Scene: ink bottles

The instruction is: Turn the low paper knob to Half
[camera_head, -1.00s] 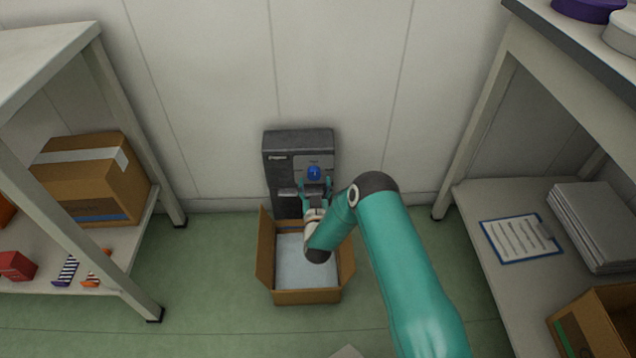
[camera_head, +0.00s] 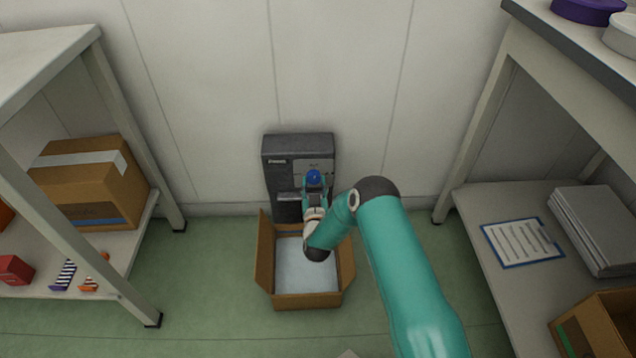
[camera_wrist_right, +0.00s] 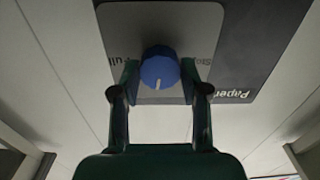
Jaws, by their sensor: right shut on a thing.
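The blue round knob (camera_head: 314,176) is on the front panel of a dark grey dispenser (camera_head: 283,143) low against the wall. It also shows in the right wrist view (camera_wrist_right: 160,68), with a short white pointer line facing the bottom of the picture. My right gripper (camera_head: 314,181) is at the knob; in the wrist view its fingers (camera_wrist_right: 160,74) are shut on the knob's two sides. Part of the label, "ull", shows left of the knob, and a partly covered word starting with "S" shows to the right. "Paper" is printed on the dark housing. My left gripper is out of view.
An open cardboard box (camera_head: 306,299) with a pale inside stands on the floor before the dispenser. A left shelf holds a taped carton (camera_head: 88,182) and small boxes. A right shelf holds a clipboard (camera_head: 522,242) and a grey stack (camera_head: 592,230). Open floor lies between.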

